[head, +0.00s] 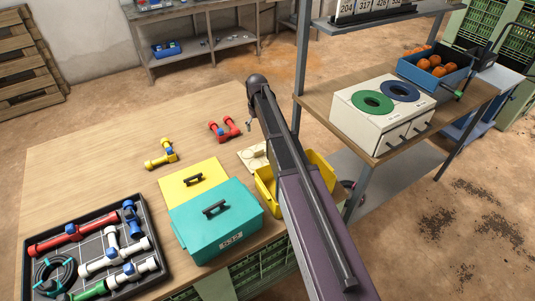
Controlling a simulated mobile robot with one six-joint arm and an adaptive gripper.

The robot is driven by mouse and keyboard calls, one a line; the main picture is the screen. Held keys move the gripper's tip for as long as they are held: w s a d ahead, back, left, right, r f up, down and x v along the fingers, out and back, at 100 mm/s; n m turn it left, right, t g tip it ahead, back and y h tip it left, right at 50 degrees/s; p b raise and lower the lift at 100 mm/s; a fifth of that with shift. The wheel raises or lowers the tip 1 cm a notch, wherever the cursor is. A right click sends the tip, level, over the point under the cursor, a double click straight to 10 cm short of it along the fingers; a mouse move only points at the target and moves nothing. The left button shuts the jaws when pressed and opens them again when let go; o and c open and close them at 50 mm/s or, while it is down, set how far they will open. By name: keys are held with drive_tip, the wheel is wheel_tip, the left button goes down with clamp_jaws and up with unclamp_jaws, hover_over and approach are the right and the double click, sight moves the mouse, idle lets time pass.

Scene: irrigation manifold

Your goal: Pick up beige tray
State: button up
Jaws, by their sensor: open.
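A beige tray (251,158), low and flat, lies on the wooden table just left of my arm. The arm and a yellow bin (265,193) hide part of it, and I cannot make out its inside clearly. My gripper (249,126) is mostly hidden behind my arm's dark end. Only a small grey finger part shows, above and beyond the tray in the picture. It is open and I see nothing held in it.
A teal lidded box (215,225) and a yellow lid or box (192,180) stand left of the bin. A red pipe fitting (224,130) and a yellow one (160,157) lie beyond. A black organiser (160,277) is at front left. The table's back left is clear.

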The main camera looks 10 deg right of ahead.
sight(259, 150)
drive_tip(key=shift+f, duration=0.1)
wheel_tip(259, 150, down, 8)
drive_tip(key=b, duration=0.8)
drive_tip(key=shift+f+b, duration=0.25)
drive_tip(key=shift+b, duration=0.1)
drive_tip(key=shift+w+f+b, duration=0.15)
drive_tip(key=shift+f+b, duration=2.4)
drive_tip(key=shift+f, duration=0.05)
drive_tip(key=c, duration=1.1)
